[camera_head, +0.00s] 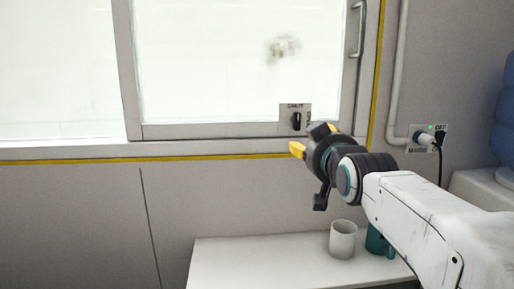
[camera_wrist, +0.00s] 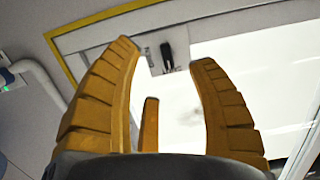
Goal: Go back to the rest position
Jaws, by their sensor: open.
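My gripper (camera_head: 312,140) is raised in front of the window wall, with its yellow fingers pointing left and toward the wall. A small grey plate (camera_head: 294,110) with a dark knob (camera_head: 296,120) and a label that seems to read SHUT is on the window frame just beyond the fingers. The knob also shows between the fingertips in the wrist view (camera_wrist: 167,55). I cannot tell the exact gap, but no grip on the knob shows.
Below my arm is a white table (camera_head: 245,262) with a pale cup (camera_head: 342,240) and a teal mug (camera_head: 376,241), partly hidden. A sliding window (camera_head: 215,60) with a handle (camera_head: 358,28) is behind.

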